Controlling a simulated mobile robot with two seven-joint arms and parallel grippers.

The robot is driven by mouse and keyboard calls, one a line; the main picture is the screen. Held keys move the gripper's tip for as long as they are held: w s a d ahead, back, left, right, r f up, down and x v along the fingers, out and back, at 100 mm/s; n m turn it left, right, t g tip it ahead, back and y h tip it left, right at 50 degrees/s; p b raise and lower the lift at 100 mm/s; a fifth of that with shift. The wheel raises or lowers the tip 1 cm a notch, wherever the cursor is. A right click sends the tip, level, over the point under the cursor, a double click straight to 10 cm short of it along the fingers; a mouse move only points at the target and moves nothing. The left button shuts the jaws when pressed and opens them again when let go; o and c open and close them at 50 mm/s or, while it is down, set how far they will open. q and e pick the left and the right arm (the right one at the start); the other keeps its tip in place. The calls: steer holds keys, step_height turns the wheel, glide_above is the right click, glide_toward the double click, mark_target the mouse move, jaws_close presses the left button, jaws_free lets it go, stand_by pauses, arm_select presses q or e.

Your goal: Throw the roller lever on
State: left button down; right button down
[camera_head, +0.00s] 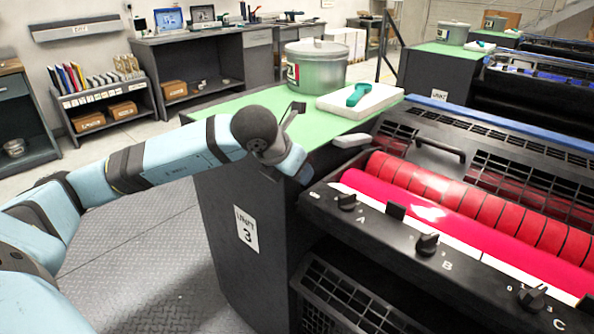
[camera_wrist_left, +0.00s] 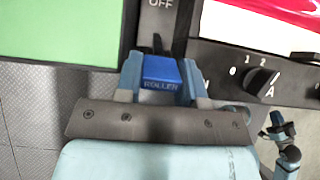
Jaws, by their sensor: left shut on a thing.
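The roller lever has a blue grip marked ROLLER (camera_wrist_left: 162,84), seen in the left wrist view. My left gripper (camera_wrist_left: 161,80) is shut on it, one pale blue finger on each side. A dark plate marked OFF (camera_wrist_left: 160,14) shows just beyond the grip. In the head view my left gripper (camera_head: 292,163) is at the left end of the press, beside the green-topped cabinet, and hides most of the lever. Whether the lever stands at on or off, I cannot tell.
Knob A (camera_head: 347,201), knob B (camera_head: 427,244) and another knob (camera_head: 532,297) line the press front. Red rollers (camera_head: 440,205) lie behind them. On the green top (camera_head: 245,98) stand a lidded metal tin (camera_head: 316,70) and a white slab (camera_head: 375,100) with a teal tool.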

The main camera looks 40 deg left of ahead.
arm_select(q)
steer(key=c, duration=1)
jaws_free()
steer(key=shift+s+f, duration=0.1)
steer(key=shift+f, duration=0.05)
steer(key=shift+s+r, duration=0.1)
steer(key=shift+r, duration=0.15)
steer(key=p+v, duration=0.1)
steer(key=v, duration=1.2)
steer(key=shift+s+r, duration=0.15)
steer(key=shift+s, duration=0.05)
arm_select(e)
steer(key=shift+d, duration=0.15)
arm_select(q)
steer(key=shift+a, duration=0.1)
